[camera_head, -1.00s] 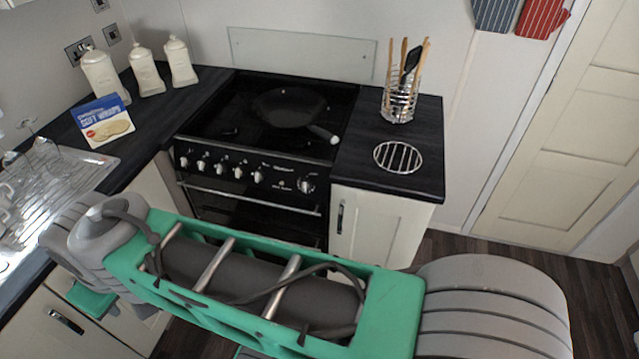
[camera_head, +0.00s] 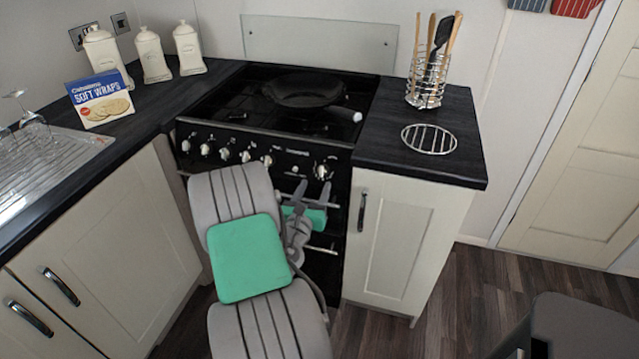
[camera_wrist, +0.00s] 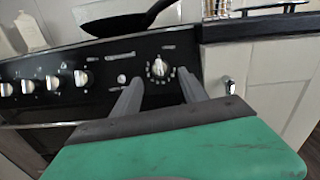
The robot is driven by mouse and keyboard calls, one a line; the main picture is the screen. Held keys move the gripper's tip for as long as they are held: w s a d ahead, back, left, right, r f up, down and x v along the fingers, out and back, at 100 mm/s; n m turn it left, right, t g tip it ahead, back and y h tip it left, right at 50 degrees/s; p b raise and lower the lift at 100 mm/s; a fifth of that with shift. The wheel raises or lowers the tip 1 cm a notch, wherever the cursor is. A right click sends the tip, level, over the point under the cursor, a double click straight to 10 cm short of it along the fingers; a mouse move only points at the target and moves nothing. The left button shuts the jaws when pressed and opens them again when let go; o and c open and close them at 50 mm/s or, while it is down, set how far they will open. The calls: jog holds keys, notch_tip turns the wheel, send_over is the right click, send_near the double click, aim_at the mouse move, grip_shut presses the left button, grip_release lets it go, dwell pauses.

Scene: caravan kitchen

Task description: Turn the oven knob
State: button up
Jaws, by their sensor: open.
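The black oven (camera_head: 330,220) has a row of silver knobs along its front panel. The rightmost knob (camera_head: 321,171) stands apart from the others, near the right end of the panel. In the wrist view this knob (camera_wrist: 159,68) shows between and beyond my two fingers, with pale markings around it. My gripper (camera_head: 312,186) is open and empty in front of the panel, just below and left of that knob in the head view. In the wrist view my gripper (camera_wrist: 163,92) has its fingers spread on either side of the knob. I cannot tell whether they touch the panel.
A frying pan (camera_head: 303,90) sits on the hob, its handle pointing right. A utensil holder (camera_head: 425,92) and a round wire trivet (camera_head: 429,139) stand on the right worktop. A white cabinet (camera_head: 390,235) borders the oven.

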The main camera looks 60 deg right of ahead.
aim_at(321, 173)
jog(key=d, duration=0.3)
jog(key=w+d+p, duration=0.1)
jog(key=d, duration=0.2)
jog(key=shift+w+r, duration=0.1)
jog(key=shift+c, duration=0.4)
grip_shut()
